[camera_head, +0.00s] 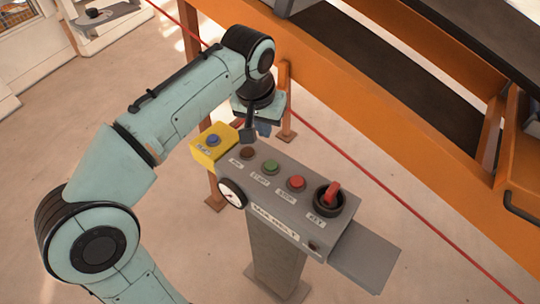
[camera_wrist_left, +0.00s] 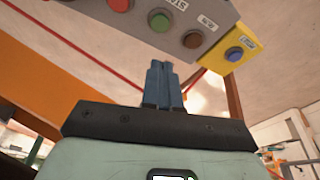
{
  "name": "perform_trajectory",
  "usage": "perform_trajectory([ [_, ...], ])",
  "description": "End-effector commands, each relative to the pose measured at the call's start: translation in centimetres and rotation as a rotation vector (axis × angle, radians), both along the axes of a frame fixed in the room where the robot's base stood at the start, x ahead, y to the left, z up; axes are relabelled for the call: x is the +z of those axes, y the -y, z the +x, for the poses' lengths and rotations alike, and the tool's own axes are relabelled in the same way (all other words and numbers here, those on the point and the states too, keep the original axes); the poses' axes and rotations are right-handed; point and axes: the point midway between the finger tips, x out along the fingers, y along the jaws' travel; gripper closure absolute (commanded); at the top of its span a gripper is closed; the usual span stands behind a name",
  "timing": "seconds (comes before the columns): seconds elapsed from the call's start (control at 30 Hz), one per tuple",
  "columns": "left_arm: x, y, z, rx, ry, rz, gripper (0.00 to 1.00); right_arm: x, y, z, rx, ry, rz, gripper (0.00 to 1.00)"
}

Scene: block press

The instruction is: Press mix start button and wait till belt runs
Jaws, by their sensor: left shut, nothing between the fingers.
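A grey control panel (camera_head: 285,212) on a post carries a row of buttons: a brown one (camera_head: 247,152), a green one (camera_head: 271,167) and a red one (camera_head: 297,183), then a red rotary switch (camera_head: 333,193). Small labels sit below them, hard to read. A yellow box (camera_head: 212,152) with a blue button (camera_head: 213,140) adjoins its left end. My left gripper (camera_head: 264,129) is shut and empty, just behind the panel near the brown button. In the left wrist view its blue fingers (camera_wrist_left: 161,80) are apart from the brown (camera_wrist_left: 193,39) and green (camera_wrist_left: 160,19) buttons. My right gripper is out of view.
An orange frame (camera_head: 370,107) with a dark belt (camera_head: 400,80) runs behind the panel. A red rope (camera_head: 400,232) crosses behind the panel. A round gauge (camera_head: 232,193) and a grey side plate (camera_head: 366,255) project from the panel.

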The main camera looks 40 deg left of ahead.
Motion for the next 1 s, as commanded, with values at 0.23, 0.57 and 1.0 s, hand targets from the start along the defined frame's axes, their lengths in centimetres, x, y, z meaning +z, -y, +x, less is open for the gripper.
perform_trajectory([
  [0.23, -4.1, -0.3, 0.9, 0.001, -0.008, -0.001, 1.00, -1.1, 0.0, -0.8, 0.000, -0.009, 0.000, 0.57],
  [0.57, -10.6, -0.8, 2.4, 0.001, -0.005, 0.000, 1.00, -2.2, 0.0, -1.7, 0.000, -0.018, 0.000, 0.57],
  [1.0, -13.4, -0.6, 2.5, 0.001, -0.001, -0.001, 1.00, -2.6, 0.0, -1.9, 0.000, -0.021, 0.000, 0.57],
])
